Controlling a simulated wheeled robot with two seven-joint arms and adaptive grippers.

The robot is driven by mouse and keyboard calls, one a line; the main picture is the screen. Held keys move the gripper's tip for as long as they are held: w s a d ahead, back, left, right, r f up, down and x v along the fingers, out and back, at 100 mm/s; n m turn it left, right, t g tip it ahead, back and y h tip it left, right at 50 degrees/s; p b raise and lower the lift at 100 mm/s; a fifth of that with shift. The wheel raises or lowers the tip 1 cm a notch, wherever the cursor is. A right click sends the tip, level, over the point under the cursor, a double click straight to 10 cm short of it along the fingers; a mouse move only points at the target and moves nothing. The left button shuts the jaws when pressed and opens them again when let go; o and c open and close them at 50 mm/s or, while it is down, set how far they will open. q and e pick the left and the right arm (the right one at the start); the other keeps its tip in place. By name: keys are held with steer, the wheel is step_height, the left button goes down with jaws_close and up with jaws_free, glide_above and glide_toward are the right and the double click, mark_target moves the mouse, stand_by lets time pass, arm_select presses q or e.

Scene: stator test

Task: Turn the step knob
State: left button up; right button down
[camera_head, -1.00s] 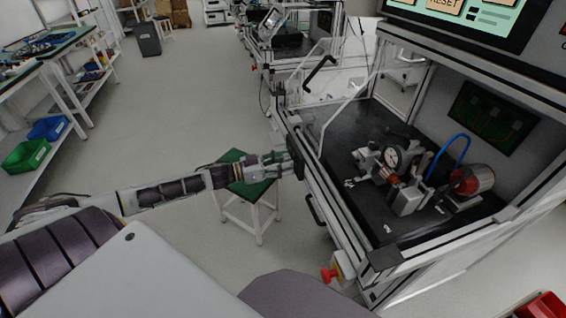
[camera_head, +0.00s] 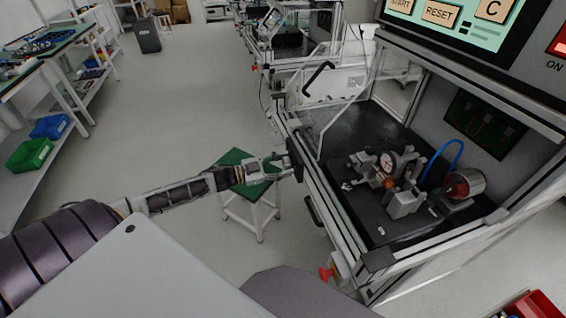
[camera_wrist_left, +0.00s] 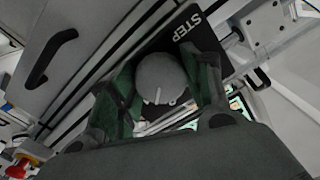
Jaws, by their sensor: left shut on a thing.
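The step knob (camera_wrist_left: 160,75) is a grey round knob with a pale line on it, mounted on a dark plate (camera_wrist_left: 197,32) lettered STEP. My left gripper (camera_wrist_left: 163,92) reaches it from the front, with one green finger on each side, shut on the knob. In the head view, my left gripper (camera_head: 284,166) is at the front edge of the test bench, and the knob itself is hidden there by the fingers. My right gripper is not in view.
The bench's dark work surface (camera_head: 345,128) carries a fixture with a dial gauge (camera_head: 388,162) and a motor-like part (camera_head: 463,186). A red emergency button (camera_head: 326,273) sticks out at the front corner. A green-topped stool (camera_head: 238,157) stands under my left arm.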

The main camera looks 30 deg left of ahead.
arm_select(q)
steer(key=shift+m+p, duration=0.6)
steer(key=shift+m, duration=1.1)
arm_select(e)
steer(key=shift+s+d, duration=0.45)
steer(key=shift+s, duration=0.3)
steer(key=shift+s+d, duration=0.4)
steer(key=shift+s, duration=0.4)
arm_select(q)
steer(key=o, duration=1)
steer(key=shift+o, duration=0.2)
steer(key=v, duration=1.2)
steer(key=shift+a, duration=0.1)
